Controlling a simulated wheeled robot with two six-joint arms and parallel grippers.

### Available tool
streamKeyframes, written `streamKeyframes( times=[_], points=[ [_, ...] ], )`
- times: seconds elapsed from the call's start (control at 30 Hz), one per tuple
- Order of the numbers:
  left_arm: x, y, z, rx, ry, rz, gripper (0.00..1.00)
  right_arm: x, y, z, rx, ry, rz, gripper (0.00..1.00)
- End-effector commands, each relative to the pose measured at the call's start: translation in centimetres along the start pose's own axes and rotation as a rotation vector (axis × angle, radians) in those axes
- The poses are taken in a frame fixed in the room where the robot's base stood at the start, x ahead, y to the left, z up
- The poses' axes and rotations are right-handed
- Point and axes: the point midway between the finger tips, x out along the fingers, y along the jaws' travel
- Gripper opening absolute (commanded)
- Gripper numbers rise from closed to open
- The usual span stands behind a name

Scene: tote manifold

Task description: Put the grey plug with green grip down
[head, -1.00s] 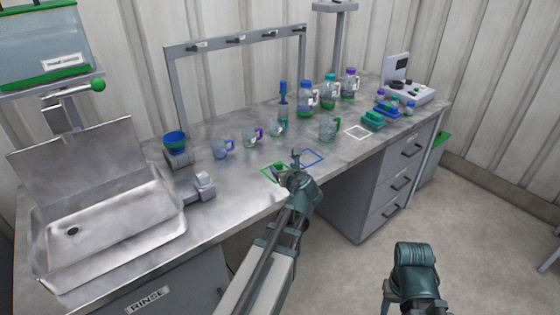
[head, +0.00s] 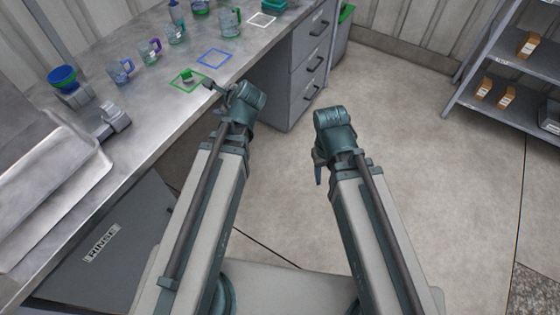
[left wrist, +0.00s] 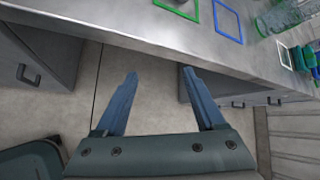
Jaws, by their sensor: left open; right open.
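The grey plug with green grip (head: 187,76) sits inside the green square outline (head: 176,84) on the bench. It is small, and only its edge shows at the top of the left wrist view (left wrist: 181,2). My left gripper (head: 214,86) is just off the front edge of the bench, apart from the plug. In the left wrist view its two fingers (left wrist: 160,72) are spread, with nothing between them. My right gripper (head: 318,174) hangs over the floor, away from the bench, with its fingers mostly hidden by the wrist.
A blue square outline (head: 214,66) and a white one (head: 262,27) lie on the metal bench (head: 150,108). Several mugs stand behind the green outline, and a sink (head: 45,190) is at the left. Shelves (head: 510,75) stand at the far right. The floor between is clear.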

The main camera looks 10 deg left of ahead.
Motion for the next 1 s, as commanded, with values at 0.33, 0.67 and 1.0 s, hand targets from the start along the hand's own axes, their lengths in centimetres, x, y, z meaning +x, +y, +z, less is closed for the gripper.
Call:
streamKeyframes(
  times=[0.33, 0.67, 1.0],
  points=[
    [-9.4, 8.1, -15.0, -0.891, 0.202, 0.535, 0.71, 0.0, 0.0, 0.0, 0.0, 0.0, 0.0, 0.5],
    [-15.4, 12.2, -19.8, -1.183, 0.107, 0.848, 0.71, 0.0, 0.0, 0.0, 0.0, 0.0, 0.0, 0.5],
    [-15.6, 12.3, -19.9, -1.197, 0.097, 0.861, 0.71, -0.1, 0.0, 0.0, 0.0, 0.0, 0.0, 0.5]
  ],
)
